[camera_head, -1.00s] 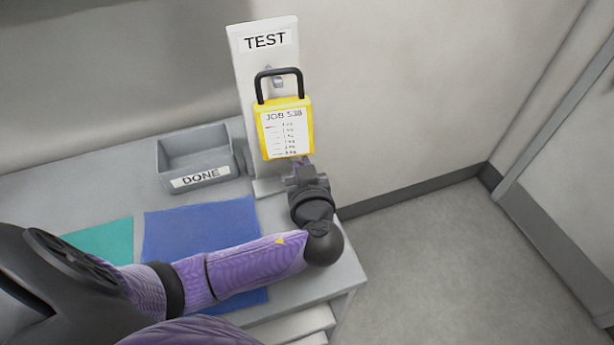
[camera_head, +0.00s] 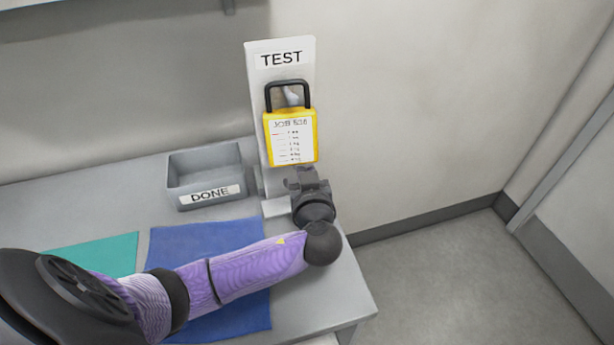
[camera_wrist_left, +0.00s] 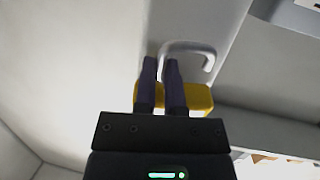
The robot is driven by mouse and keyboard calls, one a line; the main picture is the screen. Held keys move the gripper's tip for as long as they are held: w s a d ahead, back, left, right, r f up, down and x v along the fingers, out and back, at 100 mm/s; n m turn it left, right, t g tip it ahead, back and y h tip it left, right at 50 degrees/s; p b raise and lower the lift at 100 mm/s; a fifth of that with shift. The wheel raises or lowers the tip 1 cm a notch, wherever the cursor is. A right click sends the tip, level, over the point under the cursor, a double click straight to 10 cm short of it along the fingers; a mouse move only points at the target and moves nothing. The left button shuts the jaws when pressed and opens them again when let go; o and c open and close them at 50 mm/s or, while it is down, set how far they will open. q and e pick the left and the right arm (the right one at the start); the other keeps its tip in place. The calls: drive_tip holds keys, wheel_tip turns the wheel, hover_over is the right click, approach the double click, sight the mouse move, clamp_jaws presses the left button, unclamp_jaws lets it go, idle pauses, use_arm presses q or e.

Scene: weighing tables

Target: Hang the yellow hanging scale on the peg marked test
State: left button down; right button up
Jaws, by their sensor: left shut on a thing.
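The yellow hanging scale (camera_head: 290,138) is upright in front of the white board marked TEST (camera_head: 281,58). Its black handle loop (camera_head: 287,84) is at the height of the peg (camera_head: 291,96), which shows through the loop just below the top bar. I cannot tell whether the loop is around the peg or only in front of it. My left gripper (camera_head: 303,176) is at the scale's lower end, its fingertips mostly hidden. My right gripper is out of view.
A grey tray marked DONE (camera_head: 206,165) stands on the table left of the board. A blue mat (camera_head: 235,315) and a green mat (camera_head: 105,252) lie in front, partly under my left arm. Open floor (camera_head: 450,280) is to the right.

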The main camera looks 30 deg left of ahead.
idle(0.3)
use_arm(q)
drive_tip(key=c, duration=0.6)
unclamp_jaws()
drive_tip(key=shift+c, duration=0.2)
drive_tip(key=v, duration=1)
drive_tip(key=shift+p, duration=0.3)
